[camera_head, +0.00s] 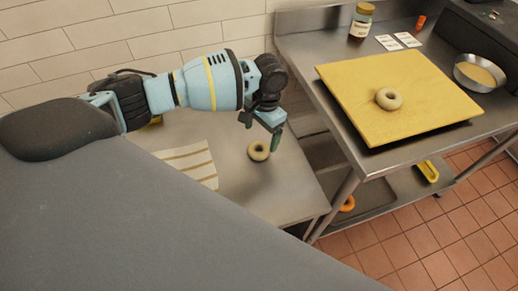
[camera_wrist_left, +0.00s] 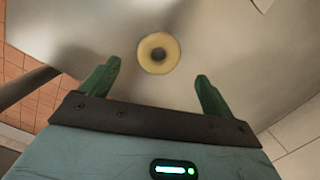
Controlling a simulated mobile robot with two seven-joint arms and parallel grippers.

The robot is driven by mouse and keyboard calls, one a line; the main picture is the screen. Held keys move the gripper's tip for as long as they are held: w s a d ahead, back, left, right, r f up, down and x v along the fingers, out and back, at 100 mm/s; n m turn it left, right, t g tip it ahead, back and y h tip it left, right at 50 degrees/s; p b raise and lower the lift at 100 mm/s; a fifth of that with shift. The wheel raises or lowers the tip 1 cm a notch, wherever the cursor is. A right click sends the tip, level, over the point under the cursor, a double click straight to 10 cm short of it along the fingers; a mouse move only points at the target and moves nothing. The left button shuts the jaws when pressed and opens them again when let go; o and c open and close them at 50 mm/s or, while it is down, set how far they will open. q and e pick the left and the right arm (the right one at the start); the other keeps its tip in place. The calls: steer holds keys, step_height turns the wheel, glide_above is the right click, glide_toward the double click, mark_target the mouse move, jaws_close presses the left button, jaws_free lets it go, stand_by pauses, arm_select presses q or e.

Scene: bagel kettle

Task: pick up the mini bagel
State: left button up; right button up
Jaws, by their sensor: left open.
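A small pale mini bagel (camera_head: 258,151) lies flat on the lower steel table (camera_head: 240,190). My left gripper (camera_head: 262,129) is above and close to this bagel, pointing down, open and empty. In the left wrist view the bagel (camera_wrist_left: 158,53) shows just past the fingertips, centred between the two green fingers of the gripper (camera_wrist_left: 158,72). The fingers do not appear to touch it. A second, larger-looking bagel (camera_head: 389,98) lies on a yellow board (camera_head: 430,80) on the higher steel counter. My right gripper is not in view.
A striped cloth (camera_head: 188,163) lies left of the bagel. The higher counter (camera_head: 300,45) rises to the right, holding a jar (camera_head: 361,20), small cards (camera_head: 398,41) and a round pan (camera_head: 479,73). A tiled wall stands behind. The table around the bagel is clear.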

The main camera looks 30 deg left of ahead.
mark_target(259, 146)
arm_select(q)
steer(key=shift+s+f, duration=0.25)
steer(key=shift+f, duration=1.2)
steer(key=shift+s+f, duration=0.2)
steer(key=shift+f, duration=1.2)
steer(key=shift+c, duration=0.3)
steer(key=c, duration=1)
